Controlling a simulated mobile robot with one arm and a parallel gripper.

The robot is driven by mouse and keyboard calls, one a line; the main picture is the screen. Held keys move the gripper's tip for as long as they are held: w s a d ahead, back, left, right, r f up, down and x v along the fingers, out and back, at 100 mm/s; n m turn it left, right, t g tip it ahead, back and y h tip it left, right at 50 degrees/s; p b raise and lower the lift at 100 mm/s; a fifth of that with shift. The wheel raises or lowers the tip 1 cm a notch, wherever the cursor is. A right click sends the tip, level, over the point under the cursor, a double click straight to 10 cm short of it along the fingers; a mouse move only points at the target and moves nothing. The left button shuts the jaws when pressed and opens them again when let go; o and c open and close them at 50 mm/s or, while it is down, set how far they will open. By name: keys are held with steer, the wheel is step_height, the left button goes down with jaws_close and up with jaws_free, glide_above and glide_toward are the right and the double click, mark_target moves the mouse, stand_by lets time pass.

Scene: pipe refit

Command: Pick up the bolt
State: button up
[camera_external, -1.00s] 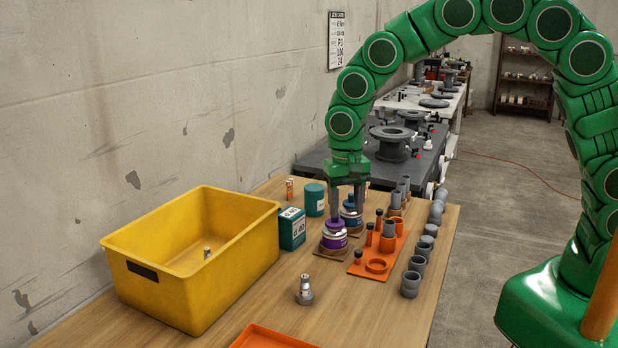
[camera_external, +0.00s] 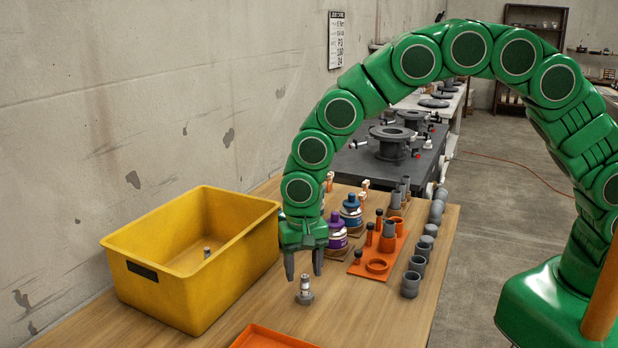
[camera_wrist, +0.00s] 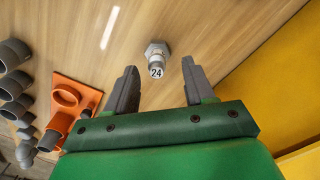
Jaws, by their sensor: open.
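The bolt (camera_external: 305,291) stands upright on the wooden table, grey and metallic, with its wide head down. My gripper (camera_external: 304,275) is above the bolt, fingers pointing down, open and empty. In the wrist view my gripper (camera_wrist: 160,80) has its two fingers apart, and the bolt appears in line with the gap between them, just beyond the tips. I cannot tell the exact height between the fingertips and the bolt.
A yellow bin (camera_external: 190,290) stands left, with a small metallic piece (camera_external: 207,252) inside. An orange tray (camera_external: 272,338) lies in front. Purple (camera_external: 337,232) and blue (camera_external: 351,211) bottles, an orange fitting plate (camera_external: 375,262) and grey pipe pieces (camera_external: 411,284) stand to the right.

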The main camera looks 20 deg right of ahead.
mark_target(305, 276)
steer(key=f, duration=0.4)
steer(key=shift+w+d+f, duration=0.3)
steer(key=shift+w+f, duration=0.1)
jaws_close()
